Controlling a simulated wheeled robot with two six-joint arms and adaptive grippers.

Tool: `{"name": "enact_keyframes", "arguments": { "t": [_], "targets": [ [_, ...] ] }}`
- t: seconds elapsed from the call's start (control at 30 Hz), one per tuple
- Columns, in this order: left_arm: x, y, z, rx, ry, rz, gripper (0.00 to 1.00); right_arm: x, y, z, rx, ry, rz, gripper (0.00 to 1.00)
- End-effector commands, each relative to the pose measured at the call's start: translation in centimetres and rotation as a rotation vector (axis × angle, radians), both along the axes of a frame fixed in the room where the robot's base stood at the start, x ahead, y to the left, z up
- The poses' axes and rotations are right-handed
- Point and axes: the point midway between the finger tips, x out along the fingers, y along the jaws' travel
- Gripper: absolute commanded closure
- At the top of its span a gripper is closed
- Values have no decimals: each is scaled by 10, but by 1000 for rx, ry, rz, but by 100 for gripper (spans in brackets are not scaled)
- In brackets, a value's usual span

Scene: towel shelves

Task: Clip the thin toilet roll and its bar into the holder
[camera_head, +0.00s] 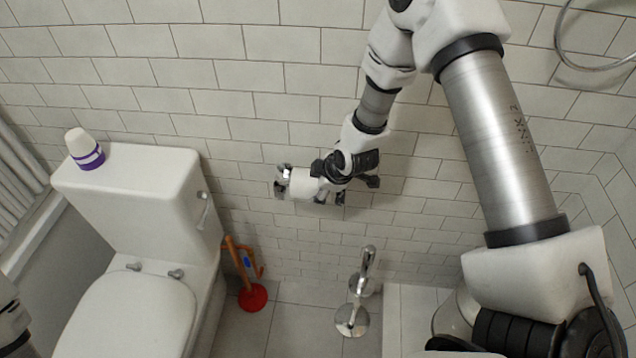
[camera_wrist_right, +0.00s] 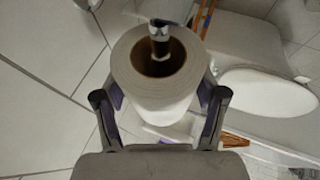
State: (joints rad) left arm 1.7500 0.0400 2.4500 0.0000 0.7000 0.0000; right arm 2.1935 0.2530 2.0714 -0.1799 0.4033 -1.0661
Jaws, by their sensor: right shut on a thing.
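The thin toilet roll (camera_head: 304,186) is white and lies on its side by the tiled wall. My right gripper (camera_head: 335,172) is shut on it, with one finger on each side of the roll in the right wrist view (camera_wrist_right: 160,105). The roll's brown core faces that camera, and a metal bar end (camera_wrist_right: 160,46) shows in it. The chrome holder (camera_head: 282,180) shows at the roll's left end in the head view. More chrome shows below the gripper. I cannot tell whether the bar is seated in the holder. My left gripper is not in view.
The toilet (camera_head: 135,310) stands at the left, with a white and purple container (camera_head: 84,148) on its tank. An orange-handled plunger (camera_head: 251,297) and a chrome stand (camera_head: 352,320) are on the floor below. A chrome ring (camera_head: 600,67) is at upper right.

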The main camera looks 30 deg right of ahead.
Motion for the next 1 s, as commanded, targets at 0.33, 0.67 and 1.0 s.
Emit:
{"name": "enact_keyframes", "arguments": {
  "t": [0.33,0.67,1.0],
  "targets": [
    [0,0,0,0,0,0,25,0,0,-5,0,-1,0,67],
    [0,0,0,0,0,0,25,0,0,-6,0,-1,0,67],
    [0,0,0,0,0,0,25,0,0,-12,-1,0,1,67]
  ]
}}
